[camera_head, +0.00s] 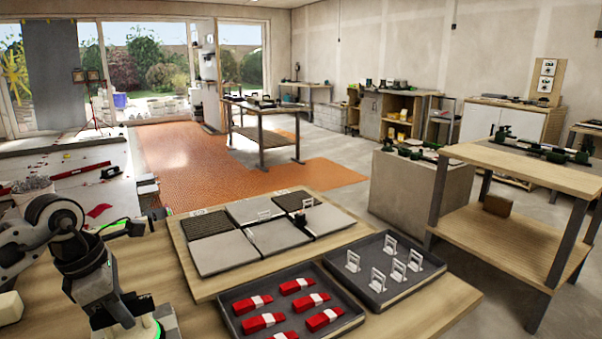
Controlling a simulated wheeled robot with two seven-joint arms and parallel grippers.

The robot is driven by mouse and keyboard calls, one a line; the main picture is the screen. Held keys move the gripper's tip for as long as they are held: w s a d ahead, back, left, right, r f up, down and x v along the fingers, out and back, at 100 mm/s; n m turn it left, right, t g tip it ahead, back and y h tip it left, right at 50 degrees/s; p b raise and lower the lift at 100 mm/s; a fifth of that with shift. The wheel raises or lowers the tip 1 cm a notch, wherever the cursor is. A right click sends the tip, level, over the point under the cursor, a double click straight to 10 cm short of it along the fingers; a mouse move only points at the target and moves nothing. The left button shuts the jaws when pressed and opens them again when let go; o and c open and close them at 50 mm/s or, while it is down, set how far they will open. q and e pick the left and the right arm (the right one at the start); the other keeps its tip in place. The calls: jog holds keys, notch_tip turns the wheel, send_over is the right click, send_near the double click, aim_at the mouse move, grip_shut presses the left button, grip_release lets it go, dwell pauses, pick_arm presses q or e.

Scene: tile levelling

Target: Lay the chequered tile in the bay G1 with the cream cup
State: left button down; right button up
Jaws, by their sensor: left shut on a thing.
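My left gripper (150,332) is at the lower left by the wooden table's edge, pointing down, with a green glowing ring. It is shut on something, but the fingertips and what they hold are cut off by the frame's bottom. The laying board (192,283) is right of it, with grey tiles (222,253) and two dark ribbed bays, one at back left (212,223) and one at back right (300,200). Small labels stand on its back edge, too small to read, so I cannot tell which bay is G1. I cannot make out the chequered tile or the cream cup. My right gripper is out of view.
A dark tray (236,327) of red wedges and another (404,286) of white clips stand in front of the board. A cream block (10,307) is at far left. Bare wood shows at front right.

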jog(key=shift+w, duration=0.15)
pick_arm(q)
jog(key=shift+r, duration=0.1)
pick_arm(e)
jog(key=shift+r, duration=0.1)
